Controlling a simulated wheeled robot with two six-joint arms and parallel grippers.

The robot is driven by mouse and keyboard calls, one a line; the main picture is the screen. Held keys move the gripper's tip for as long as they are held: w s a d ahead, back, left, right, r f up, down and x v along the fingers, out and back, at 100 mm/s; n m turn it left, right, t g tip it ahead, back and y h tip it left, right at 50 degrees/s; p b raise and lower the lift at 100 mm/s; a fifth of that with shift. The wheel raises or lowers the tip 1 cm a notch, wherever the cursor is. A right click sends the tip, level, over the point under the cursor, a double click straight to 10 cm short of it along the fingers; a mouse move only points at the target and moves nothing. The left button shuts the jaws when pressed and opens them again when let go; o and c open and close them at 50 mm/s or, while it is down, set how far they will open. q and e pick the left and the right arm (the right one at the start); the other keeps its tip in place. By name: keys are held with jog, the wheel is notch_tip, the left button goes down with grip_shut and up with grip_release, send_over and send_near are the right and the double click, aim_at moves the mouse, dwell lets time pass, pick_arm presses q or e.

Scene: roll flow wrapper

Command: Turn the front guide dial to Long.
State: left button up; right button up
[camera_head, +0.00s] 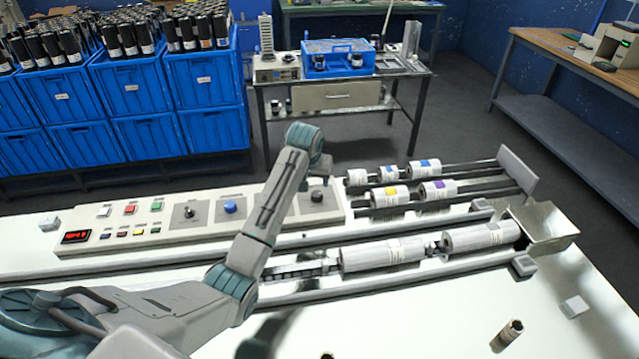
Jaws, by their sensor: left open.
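The control panel (120,225) lies along the far side of the white machine. It carries a black dial (189,212), a blue knob (230,207) and another black dial (317,196) at its right end. Which of these is the front guide dial, and its labels, I cannot read. My left arm reaches up across the machine, and my left gripper (318,183) points down at the right-end black dial, partly hidden behind my wrist. The gripper is open, close above or around that dial; contact cannot be made out. My right gripper is out of view.
Several white rolls (385,254) lie on rails right of my arm, by a metal chute (543,225). Coloured buttons (130,209) and a red display (76,237) are on the panel's left. Blue crates (130,88) stand behind.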

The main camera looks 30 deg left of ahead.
aim_at(317, 194)
pick_arm(q)
jog(key=p+x, duration=0.1)
jog(key=x, duration=0.8)
jog(key=shift+w+f, duration=0.1)
jog(key=shift+f, duration=0.05)
jog(key=shift+p, duration=0.3)
jog(key=c, duration=1)
